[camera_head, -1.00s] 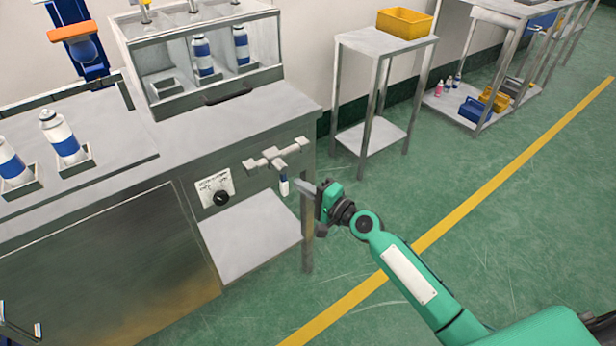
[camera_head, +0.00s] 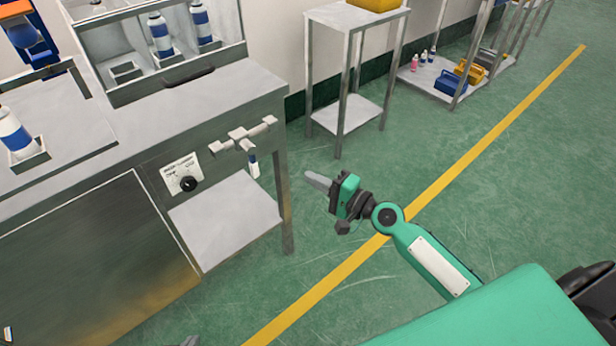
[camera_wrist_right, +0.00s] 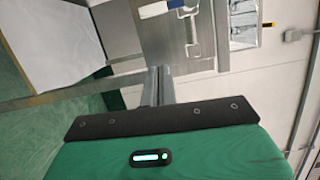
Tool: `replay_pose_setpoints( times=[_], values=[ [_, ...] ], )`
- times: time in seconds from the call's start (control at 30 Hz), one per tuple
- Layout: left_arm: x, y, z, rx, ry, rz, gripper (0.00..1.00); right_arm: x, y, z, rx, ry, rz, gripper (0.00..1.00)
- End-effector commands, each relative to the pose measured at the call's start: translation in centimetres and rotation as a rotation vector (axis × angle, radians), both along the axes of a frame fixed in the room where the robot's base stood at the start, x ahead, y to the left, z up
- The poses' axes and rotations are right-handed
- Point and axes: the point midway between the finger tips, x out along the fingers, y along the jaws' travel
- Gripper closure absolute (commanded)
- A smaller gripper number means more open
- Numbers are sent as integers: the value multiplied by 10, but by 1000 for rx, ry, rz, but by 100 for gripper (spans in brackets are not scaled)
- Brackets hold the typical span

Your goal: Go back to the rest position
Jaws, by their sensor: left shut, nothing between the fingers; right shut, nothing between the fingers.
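My right gripper (camera_head: 318,181) is at the end of the green arm that comes in from the lower right. Its fingers are together and empty, over the floor just right of the steel workbench (camera_head: 130,130). In the right wrist view its closed fingers (camera_wrist_right: 158,85) point up, with nothing between them. A small grey tip at the bottom edge of the head view looks like my left gripper (camera_head: 190,341). The rest of it is out of frame. It holds nothing that I can see.
A can with a blue band (camera_head: 15,132) stands in a holder on the bench. More cans (camera_head: 160,35) stand in the steel rack. A handle fitting (camera_head: 243,137) and a knob panel (camera_head: 183,177) are on the bench's side. Green floor (camera_head: 540,170) lies open to the right.

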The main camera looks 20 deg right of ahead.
Motion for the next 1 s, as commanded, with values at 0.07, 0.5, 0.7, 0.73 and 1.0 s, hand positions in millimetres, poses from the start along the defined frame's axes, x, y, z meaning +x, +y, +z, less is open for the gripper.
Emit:
replay_pose_setpoints(
  times=[0.07, 0.5, 0.7, 0.73, 1.0],
  values=[
    [0, 0, 0, -1, -1, -1, 100, 0, 0, 0, 0, 0, 0, 100],
    [0, 0, 0, -1, -1, 1, 100, -2, 1, -1, -4, -1, 3, 100],
    [0, 0, 0, -1, -1, 1, 100, -34, 32, -21, -170, -36, 62, 100],
    [0, 0, 0, -1, -1, 1, 100, -43, 39, -27, -217, -46, 77, 100],
    [0, 0, 0, -1, -1, 1, 100, -129, 90, -71, -720, -145, 215, 100]
  ],
)
